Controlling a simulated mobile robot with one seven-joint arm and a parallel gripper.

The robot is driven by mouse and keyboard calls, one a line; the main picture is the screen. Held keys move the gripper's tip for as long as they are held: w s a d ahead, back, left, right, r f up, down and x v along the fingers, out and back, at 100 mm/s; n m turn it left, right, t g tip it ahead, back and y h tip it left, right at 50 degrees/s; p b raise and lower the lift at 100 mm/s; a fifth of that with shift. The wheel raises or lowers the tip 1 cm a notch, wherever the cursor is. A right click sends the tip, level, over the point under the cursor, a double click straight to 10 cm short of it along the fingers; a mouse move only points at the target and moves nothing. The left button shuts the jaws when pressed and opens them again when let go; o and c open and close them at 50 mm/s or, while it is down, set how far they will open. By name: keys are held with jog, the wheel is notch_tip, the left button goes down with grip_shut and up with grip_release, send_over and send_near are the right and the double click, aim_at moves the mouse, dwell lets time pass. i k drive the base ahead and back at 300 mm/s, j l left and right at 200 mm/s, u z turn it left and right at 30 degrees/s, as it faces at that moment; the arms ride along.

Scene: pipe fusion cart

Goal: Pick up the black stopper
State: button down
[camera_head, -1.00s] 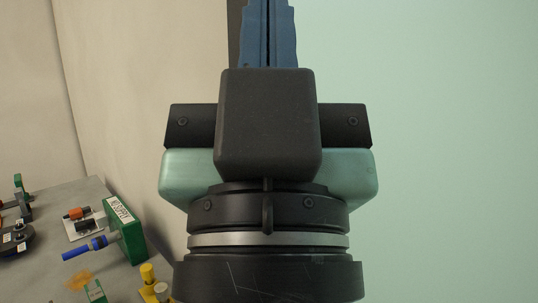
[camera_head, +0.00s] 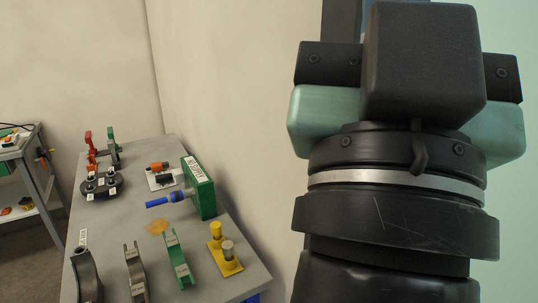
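A small black cylinder (camera_head: 164,180), which may be the black stopper, lies beside an orange one on a white plate (camera_head: 152,187) on the grey table. It is small in view, so I cannot be sure. My gripper (camera_head: 425,65) fills the upper right of the view, far to the right of the table and pointing up. Its body shows, but its fingertips are cut off at the top edge, so I cannot see whether they are open or hold anything.
The grey table (camera_head: 105,215) also holds a labelled green block (camera_head: 201,192), a blue handle (camera_head: 160,202), a yellow stand (camera_head: 225,262), a dark round-ended holder (camera_head: 101,187) and several curved clamps at the front. Another cart (camera_head: 45,180) stands at far left. A wall runs behind.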

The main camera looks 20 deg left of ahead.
aim_at(161, 178)
jog(key=k+j, duration=0.1)
jog(key=j, duration=1.4)
jog(key=k+j+z, duration=0.1)
jog(key=j, duration=0.65)
